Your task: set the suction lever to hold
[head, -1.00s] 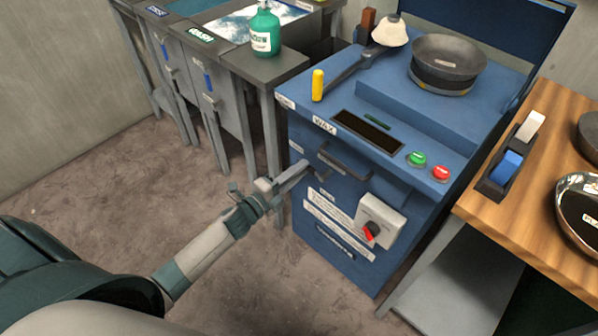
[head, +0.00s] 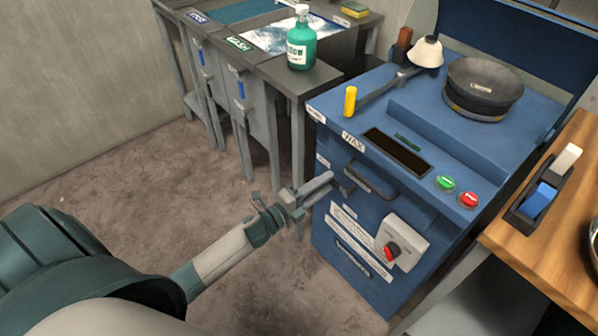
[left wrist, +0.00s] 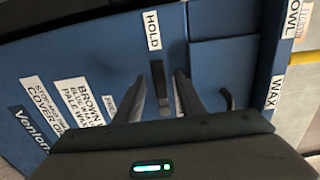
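The suction lever (left wrist: 158,82) is a short dark bar on the blue front of the wax machine (head: 335,228). In the left wrist view it stands between my two fingers, with one end near the white HOLD label (left wrist: 152,30). A partly covered label, apparently FREE (left wrist: 110,104), lies to its left. My left gripper (left wrist: 165,88) is open, one finger on each side of the lever, with narrow gaps showing. In the head view the left gripper (head: 322,188) reaches the machine's left front, and I cannot make out the lever there. My right gripper is not in view.
A dark drawer handle (head: 370,180) is just right of my fingers. A white box with a red knob (head: 398,246) is lower right. Green (head: 445,183) and red buttons (head: 468,200) sit above. A grey table (head: 270,75) stands behind left; floor at left is clear.

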